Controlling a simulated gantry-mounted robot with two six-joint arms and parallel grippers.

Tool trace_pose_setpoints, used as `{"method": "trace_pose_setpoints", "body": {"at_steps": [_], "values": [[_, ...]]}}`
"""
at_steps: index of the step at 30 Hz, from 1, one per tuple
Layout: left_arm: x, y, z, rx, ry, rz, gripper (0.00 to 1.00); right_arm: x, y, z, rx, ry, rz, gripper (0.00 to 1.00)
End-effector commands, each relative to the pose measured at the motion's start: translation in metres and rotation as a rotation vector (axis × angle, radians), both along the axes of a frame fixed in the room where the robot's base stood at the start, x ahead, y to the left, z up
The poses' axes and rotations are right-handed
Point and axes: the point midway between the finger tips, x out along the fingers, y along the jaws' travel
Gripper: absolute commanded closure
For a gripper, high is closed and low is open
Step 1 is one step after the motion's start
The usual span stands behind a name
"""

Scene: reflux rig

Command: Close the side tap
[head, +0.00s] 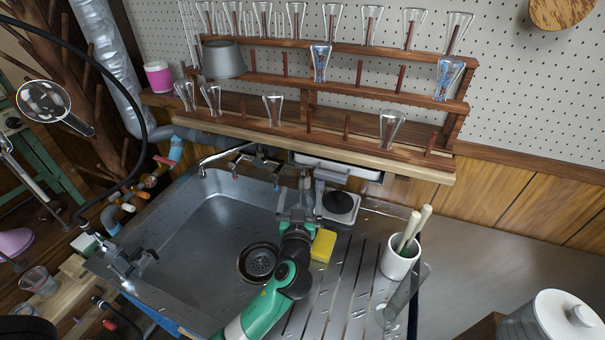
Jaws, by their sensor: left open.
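A metal tap (128,262) sits on the left rim of the sink (205,225). A second tap (240,158), with a long spout, stands at the back of the sink under the shelf. I cannot tell from this view whether either tap is open. My left gripper (303,186) is open at the sink's back right, at the end of a green and white arm. It is well to the right of the left-rim tap and just right of the back tap. Its fingertips are small and partly hard to make out. My right gripper is not in view.
A yellow sponge (323,245) lies beside my left wrist. A wooden rack (330,92) of glassware spans the back. The sink's left half is clear.

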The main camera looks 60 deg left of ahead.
Motion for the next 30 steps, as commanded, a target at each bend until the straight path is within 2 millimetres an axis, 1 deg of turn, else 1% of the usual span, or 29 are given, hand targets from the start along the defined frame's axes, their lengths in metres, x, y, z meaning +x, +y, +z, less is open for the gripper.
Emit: {"method": "trace_pose_setpoints", "body": {"at_steps": [2,5,15,18,23,29,30], "values": [[0.002,0.003,-0.002,0.000,0.000,0.001,0.00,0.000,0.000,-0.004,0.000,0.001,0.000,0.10],[0.008,0.014,-0.003,0.000,0.000,0.004,0.00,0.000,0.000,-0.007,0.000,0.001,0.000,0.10],[0.044,0.078,-0.004,0.000,0.000,0.004,0.00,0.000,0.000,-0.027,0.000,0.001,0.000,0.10],[0.052,0.090,-0.004,0.000,0.000,0.002,0.00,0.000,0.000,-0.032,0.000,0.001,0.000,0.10],[0.058,0.100,-0.002,0.000,0.000,0.001,0.00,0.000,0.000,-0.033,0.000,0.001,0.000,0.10],[0.058,0.100,-0.002,0.000,0.000,0.001,0.00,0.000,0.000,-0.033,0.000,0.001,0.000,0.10],[0.058,0.100,-0.002,0.000,0.000,0.001,0.02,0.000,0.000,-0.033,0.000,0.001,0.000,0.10]]}}
